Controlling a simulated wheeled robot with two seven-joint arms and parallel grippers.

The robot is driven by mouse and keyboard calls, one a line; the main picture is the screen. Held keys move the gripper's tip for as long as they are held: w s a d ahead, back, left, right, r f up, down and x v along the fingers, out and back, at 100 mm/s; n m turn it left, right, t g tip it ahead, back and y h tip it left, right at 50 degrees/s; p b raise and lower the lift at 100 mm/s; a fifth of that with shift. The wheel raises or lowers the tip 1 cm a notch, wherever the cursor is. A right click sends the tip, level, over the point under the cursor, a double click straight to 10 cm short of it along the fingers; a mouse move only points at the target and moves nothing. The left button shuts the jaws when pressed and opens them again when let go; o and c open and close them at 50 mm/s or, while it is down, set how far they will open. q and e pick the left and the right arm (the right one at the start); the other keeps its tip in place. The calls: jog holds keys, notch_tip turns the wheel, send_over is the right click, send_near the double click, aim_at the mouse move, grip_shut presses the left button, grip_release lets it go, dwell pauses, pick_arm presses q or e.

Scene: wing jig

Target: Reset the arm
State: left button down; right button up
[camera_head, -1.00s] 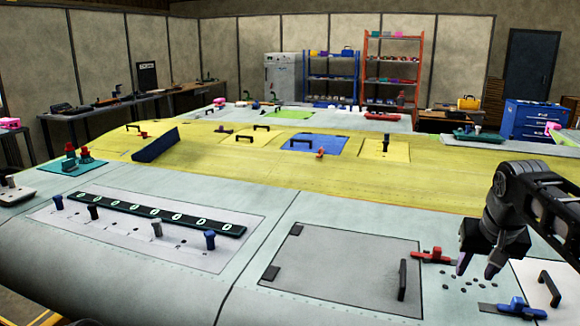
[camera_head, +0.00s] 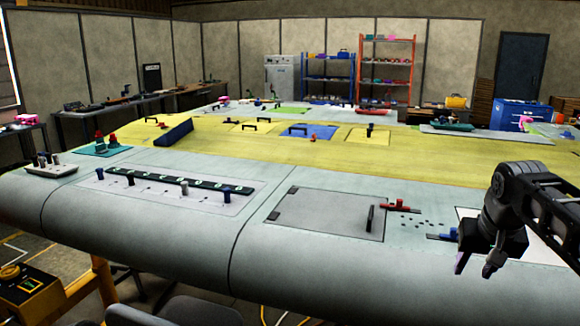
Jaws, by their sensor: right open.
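My right gripper (camera_head: 475,264) hangs at the lower right of the head view, fingers pointing down, open with nothing between its fingertips. It shows in front of the wing's near edge, apart from the parts on it. A blue clamp-like part (camera_head: 443,236) lies just left of it, partly hidden behind it. A red clamp-like part (camera_head: 399,204) lies farther back. A grey hatch panel (camera_head: 325,215) with a black handle (camera_head: 370,218) is set in the pale wing surface (camera_head: 180,255). My left gripper does not show.
A dark strip with several pegs (camera_head: 180,186) lies on the wing's left half. Behind is a yellow section (camera_head: 240,160) with black handles and a blue wedge (camera_head: 175,131). A yellow control box (camera_head: 25,287) stands at the lower left. The floor beyond the near edge is partly open.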

jog(key=w+a+f+n+t+y, duration=0.2)
jog(key=w+a+f+t, duration=0.1)
jog(key=w+a+f, duration=0.5)
jog(key=s+a+f+y, duration=0.1)
jog(key=a+f, duration=0.4)
jog(key=f, duration=0.4)
jog(key=a+f+y, duration=0.1)
jog(key=a+f, duration=0.4)
jog(key=f, duration=0.3)
jog(key=s+a+f+g, duration=0.1)
jog(key=s+a+f, duration=0.2)
jog(key=s+f, duration=0.35)
jog(key=s+a+f+g, duration=0.1)
jog(key=s+a+f, duration=0.35)
jog(key=f, duration=0.35)
jog(key=s+a+f+g, duration=0.1)
jog(key=s+f, duration=0.3)
jog(key=s, duration=0.3)
jog(key=s+a+f+g+y, duration=0.1)
jog(key=s+a+f+g, duration=0.1)
jog(key=s, duration=0.6)
jog(key=s+a+f+g, duration=0.2)
jog(key=s+f, duration=0.3)
jog(key=s, duration=0.3)
jog(key=shift+a+f+y, duration=0.15)
jog(key=shift+f+y, duration=0.15)
